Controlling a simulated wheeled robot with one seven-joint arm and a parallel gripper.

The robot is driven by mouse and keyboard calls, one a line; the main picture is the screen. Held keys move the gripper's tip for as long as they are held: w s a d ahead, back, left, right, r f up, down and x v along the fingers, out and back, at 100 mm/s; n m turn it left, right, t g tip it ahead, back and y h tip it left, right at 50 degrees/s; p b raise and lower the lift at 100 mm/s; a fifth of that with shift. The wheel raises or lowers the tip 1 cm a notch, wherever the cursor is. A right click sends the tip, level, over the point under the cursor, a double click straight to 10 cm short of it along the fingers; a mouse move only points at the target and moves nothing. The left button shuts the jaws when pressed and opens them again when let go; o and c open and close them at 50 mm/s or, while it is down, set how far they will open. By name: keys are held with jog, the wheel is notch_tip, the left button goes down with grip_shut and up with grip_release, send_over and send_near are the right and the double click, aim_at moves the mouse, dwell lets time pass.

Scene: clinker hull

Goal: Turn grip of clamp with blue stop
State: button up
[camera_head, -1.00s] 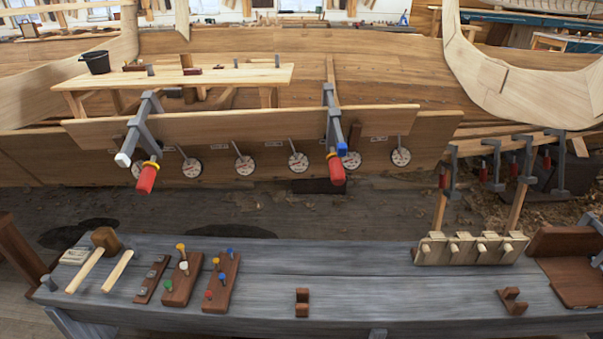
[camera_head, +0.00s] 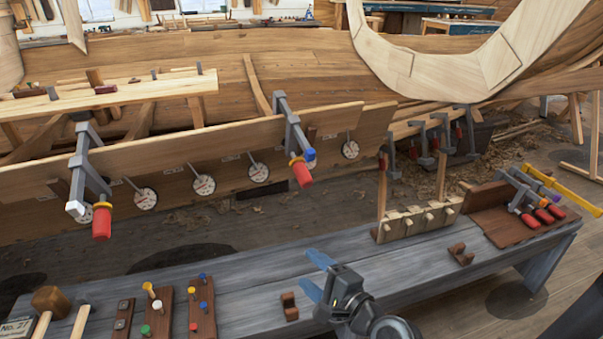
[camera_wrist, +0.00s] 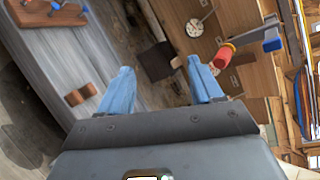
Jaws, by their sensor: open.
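The clamp with the blue stop (camera_head: 309,154) grips the plank on the hull, right of the plank's middle in the head view. Its red grip (camera_head: 302,173) hangs below a yellow collar. In the wrist view its red grip (camera_wrist: 223,57) and blue stop (camera_wrist: 272,44) show at the upper right. A second clamp with a white stop (camera_head: 74,208) and a red grip (camera_head: 101,223) is on the plank's left part. My gripper (camera_head: 315,275) is open and empty above the grey bench, lower right of the blue-stop clamp and apart from it. Its blue fingers (camera_wrist: 160,88) are spread in the wrist view.
The grey bench (camera_head: 400,270) runs along the front. It bears a mallet (camera_head: 50,300), peg boards (camera_head: 201,305), small brown blocks (camera_head: 288,306) and a pegged rack (camera_head: 418,222). Dials (camera_head: 258,172) hang along the plank. More clamps lie at the right end (camera_head: 540,208). Open floor separates bench and hull.

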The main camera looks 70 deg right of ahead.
jog(key=w+d+r+m+h, duration=0.2)
jog(key=w+d+m, duration=0.2)
jog(key=d+m, duration=0.45)
jog(key=m+h+p, duration=0.2)
jog(key=m, duration=0.7)
send_near(303, 177)
jog(key=w+d, duration=0.1)
jog(key=w+d+f, duration=0.1)
jog(key=w+d, duration=0.1)
jog(key=shift+d+f, duration=0.25)
jog(key=shift+f, duration=0.05)
jog(key=shift+x, duration=3.8)
jog(key=shift+c, duration=0.3)
jog(key=c, duration=0.9)
